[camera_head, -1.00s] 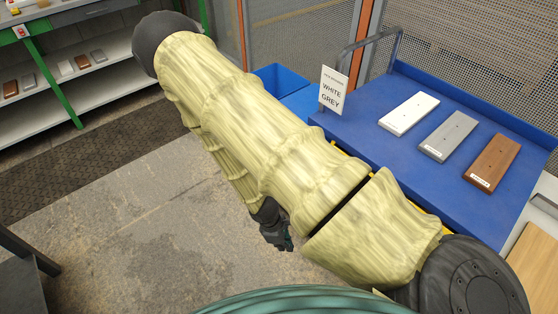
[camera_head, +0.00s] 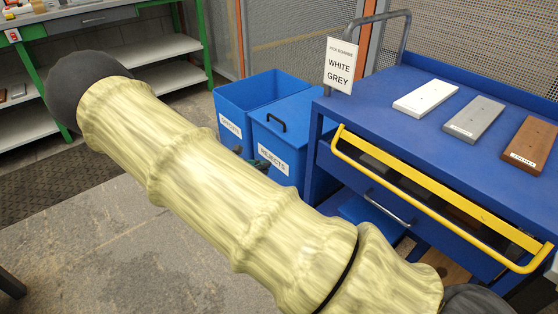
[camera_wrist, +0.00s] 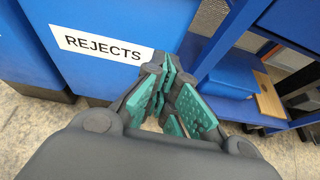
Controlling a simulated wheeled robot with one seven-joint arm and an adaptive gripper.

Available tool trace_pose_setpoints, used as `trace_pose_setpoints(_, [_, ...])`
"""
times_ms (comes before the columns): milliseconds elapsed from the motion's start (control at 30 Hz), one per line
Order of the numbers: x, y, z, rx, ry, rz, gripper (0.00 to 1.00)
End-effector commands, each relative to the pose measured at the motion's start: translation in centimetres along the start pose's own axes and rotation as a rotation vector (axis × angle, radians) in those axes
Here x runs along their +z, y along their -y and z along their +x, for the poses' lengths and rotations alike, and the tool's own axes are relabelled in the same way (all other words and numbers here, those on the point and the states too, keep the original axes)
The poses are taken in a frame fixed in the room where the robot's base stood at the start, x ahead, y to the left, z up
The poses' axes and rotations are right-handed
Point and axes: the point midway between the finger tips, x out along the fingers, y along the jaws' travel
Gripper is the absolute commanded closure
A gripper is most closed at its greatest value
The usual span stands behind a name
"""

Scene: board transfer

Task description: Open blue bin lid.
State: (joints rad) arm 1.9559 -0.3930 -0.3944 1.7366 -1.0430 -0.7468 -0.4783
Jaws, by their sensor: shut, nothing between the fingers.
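The blue bin marked REJECTS (camera_head: 283,178) stands left of the blue cart in the head view. Its blue lid (camera_head: 300,118) is down, with a dark handle (camera_head: 277,123) on top. In the wrist view the bin's labelled front (camera_wrist: 100,82) is right ahead of my gripper (camera_wrist: 168,82). My gripper's teal-padded fingers are shut and empty, just right of the label. I cannot tell whether they touch the bin. The lid and handle are not in the wrist view. In the head view my arm mostly hides the gripper.
An open blue bin (camera_head: 229,127) stands left of the lidded one. The blue cart (camera_head: 385,108) on the right carries white, grey and brown boards, a sign (camera_head: 340,66) and an open yellow-fronted drawer (camera_head: 430,190). Bare floor lies in front.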

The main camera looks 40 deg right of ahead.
Motion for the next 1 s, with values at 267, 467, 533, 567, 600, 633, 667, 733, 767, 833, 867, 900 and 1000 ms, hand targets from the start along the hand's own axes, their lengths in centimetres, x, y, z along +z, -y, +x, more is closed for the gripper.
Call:
trace_pose_setpoints(267, [1.4,-2.4,-0.2,0.035,0.084,-0.023,1.00])
trace_pose_setpoints(467, [1.5,-2.5,2.1,0.035,0.086,-0.025,1.00])
trace_pose_setpoints(533, [1.6,-2.5,3.3,0.034,0.085,-0.025,1.00])
trace_pose_setpoints(567, [1.6,-2.5,3.8,0.034,0.085,-0.024,1.00])
trace_pose_setpoints(600, [1.6,-2.5,4.5,0.034,0.084,-0.024,1.00])
trace_pose_setpoints(633, [1.6,-2.5,5.0,0.034,0.084,-0.024,1.00])
trace_pose_setpoints(667, [1.7,-2.5,5.4,0.034,0.084,-0.024,1.00])
trace_pose_setpoints(733, [1.8,-2.6,6.4,0.034,0.084,-0.025,1.00])
trace_pose_setpoints(767, [1.8,-2.6,6.9,0.034,0.084,-0.025,1.00])
trace_pose_setpoints(833, [1.9,-2.6,7.8,0.034,0.082,-0.023,1.00])
trace_pose_setpoints(867, [2.0,-2.7,8.2,0.034,0.082,-0.023,1.00])
trace_pose_setpoints(900, [2.1,-2.7,8.7,0.034,0.083,-0.022,1.00])
trace_pose_setpoints(1000, [2.5,-2.8,9.3,0.037,0.082,-0.021,1.00])
